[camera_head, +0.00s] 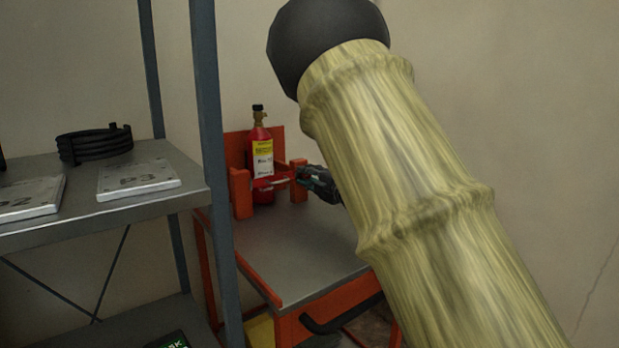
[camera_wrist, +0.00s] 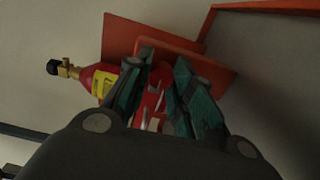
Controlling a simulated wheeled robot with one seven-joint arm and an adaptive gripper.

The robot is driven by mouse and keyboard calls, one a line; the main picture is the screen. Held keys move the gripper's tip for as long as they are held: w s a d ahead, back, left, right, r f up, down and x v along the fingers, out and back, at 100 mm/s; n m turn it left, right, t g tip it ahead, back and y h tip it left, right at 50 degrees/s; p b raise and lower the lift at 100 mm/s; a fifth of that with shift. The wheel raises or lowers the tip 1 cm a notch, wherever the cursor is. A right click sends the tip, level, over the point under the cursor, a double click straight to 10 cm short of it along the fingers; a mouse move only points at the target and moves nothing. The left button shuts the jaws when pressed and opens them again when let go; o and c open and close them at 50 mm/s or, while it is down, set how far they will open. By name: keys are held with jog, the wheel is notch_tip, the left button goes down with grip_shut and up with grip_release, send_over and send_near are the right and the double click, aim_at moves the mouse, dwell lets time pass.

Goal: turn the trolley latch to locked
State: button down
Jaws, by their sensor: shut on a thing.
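The orange trolley (camera_head: 300,262) with a grey top stands against the wall. A red gas bottle (camera_head: 262,140) with a yellow and white label stands upright in its orange holder (camera_head: 241,194). The red latch (camera_head: 272,182), with a pale strip, runs across the front of the bottle. My gripper (camera_head: 305,177) is at the right end of the latch, by the right post. In the wrist view its dark green fingers (camera_wrist: 160,96) are either side of the red latch part (camera_wrist: 152,100), shut on it. The exact contact is partly hidden by the fingers.
A grey shelf rack (camera_head: 212,130) stands close on the left, with a black coil (camera_head: 95,144) and a pale P3 plate (camera_head: 138,179) on its shelf. The trolley top in front of the bottle is clear. My arm covers the right side.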

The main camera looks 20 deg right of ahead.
jog(key=c, duration=1.2)
grip_release()
jog(key=shift+c, duration=0.2)
jog(key=v, duration=1.2)
